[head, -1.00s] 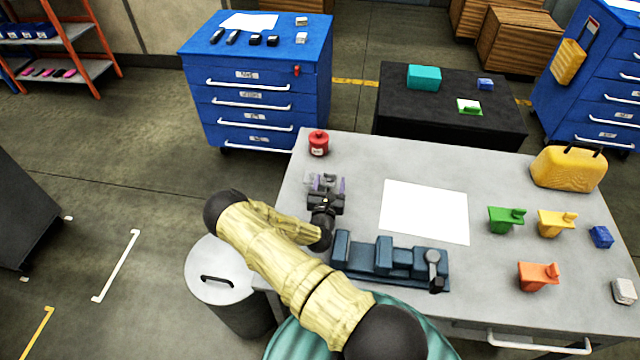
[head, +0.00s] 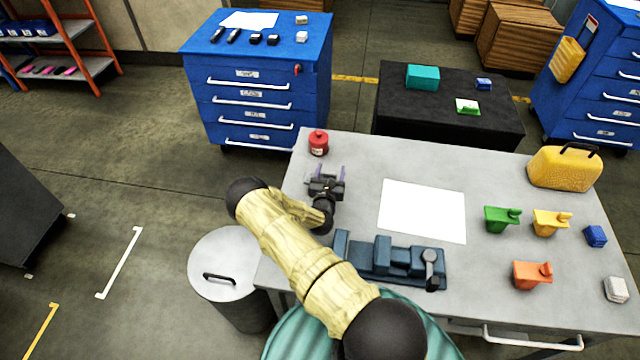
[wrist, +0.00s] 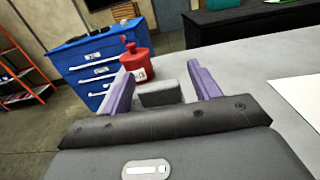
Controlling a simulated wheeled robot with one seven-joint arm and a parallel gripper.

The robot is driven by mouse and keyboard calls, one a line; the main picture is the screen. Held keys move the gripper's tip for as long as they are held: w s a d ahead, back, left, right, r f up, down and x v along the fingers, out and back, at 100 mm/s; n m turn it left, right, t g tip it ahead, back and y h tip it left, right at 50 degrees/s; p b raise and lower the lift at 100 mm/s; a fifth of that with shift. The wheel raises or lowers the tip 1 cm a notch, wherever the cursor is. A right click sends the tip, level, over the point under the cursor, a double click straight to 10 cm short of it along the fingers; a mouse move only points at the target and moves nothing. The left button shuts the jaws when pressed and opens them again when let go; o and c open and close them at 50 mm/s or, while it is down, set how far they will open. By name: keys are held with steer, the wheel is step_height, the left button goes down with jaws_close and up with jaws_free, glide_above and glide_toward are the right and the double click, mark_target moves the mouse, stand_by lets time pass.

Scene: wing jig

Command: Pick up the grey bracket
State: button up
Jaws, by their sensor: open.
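A small grey block, which looks like the grey bracket (wrist: 160,94), sits on the table between my gripper's fingers in the wrist view. My gripper (wrist: 161,68) is open, with one purple finger on each side of the block. Whether either finger touches it I cannot tell. In the head view my gripper (head: 328,170) is over the table's left part, its fingers pointing toward the back edge.
A red bottle (head: 318,143) stands just beyond my gripper, at the table's back left corner. A blue vise (head: 395,260) is in front, and a white sheet (head: 423,211) lies to the right. Green (head: 501,218), yellow (head: 550,222) and orange (head: 531,275) pieces stand further right.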

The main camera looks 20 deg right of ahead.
jaws_close()
steer(key=shift+r, duration=0.15)
step_height(320, 180, up, 10)
steer(key=b, duration=0.2)
steer(key=shift+b, duration=0.4)
stand_by(0.6)
